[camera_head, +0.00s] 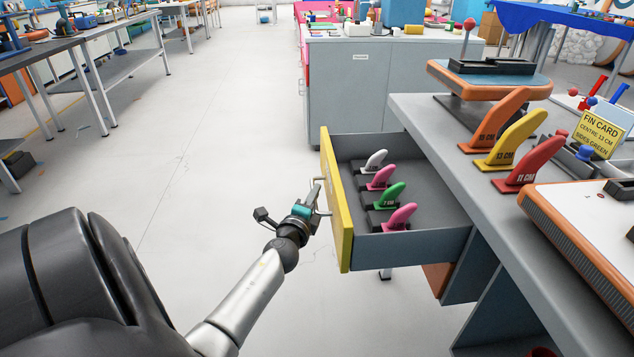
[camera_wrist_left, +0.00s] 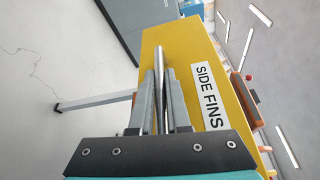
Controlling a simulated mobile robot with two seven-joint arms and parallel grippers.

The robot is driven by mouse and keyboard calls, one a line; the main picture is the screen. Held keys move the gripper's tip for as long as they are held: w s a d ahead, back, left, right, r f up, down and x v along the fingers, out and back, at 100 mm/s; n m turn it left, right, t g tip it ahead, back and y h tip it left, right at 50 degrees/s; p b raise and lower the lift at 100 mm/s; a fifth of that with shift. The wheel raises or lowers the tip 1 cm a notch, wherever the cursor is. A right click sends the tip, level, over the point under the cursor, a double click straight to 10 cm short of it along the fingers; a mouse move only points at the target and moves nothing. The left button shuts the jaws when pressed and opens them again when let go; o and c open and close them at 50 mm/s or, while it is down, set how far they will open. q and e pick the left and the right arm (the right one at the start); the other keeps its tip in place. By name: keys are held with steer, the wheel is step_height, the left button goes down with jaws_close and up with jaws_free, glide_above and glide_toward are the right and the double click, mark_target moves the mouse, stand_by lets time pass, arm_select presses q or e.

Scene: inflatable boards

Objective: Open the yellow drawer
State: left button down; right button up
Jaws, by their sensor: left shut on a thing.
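The yellow drawer (camera_head: 338,205) stands well out from the grey workbench, with its inside in view. Several small fins in white, pink and green stand in it, such as the green fin (camera_head: 391,195). My left gripper (camera_head: 318,199) is at the drawer's front, shut on its metal handle. In the left wrist view the gripper's fingers (camera_wrist_left: 161,103) close around the bar handle (camera_wrist_left: 131,62), beside the yellow front (camera_wrist_left: 208,70) with its "SIDE FINS" label (camera_wrist_left: 208,97). My right gripper is not in view.
The workbench top (camera_head: 440,125) holds larger orange, yellow and red fins, a board (camera_head: 590,225) and a yellow fin card (camera_head: 599,134). A grey cabinet (camera_head: 350,90) stands behind. The floor to the left of the drawer is clear.

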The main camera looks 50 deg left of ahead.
arm_select(q)
steer(key=c, duration=0.9)
jaws_free()
steer(key=shift+s, duration=0.1)
steer(key=shift+s+d, duration=0.15)
steer(key=shift+s, duration=0.05)
steer(key=shift+p+v, duration=0.6)
steer(key=shift+v, duration=6.75)
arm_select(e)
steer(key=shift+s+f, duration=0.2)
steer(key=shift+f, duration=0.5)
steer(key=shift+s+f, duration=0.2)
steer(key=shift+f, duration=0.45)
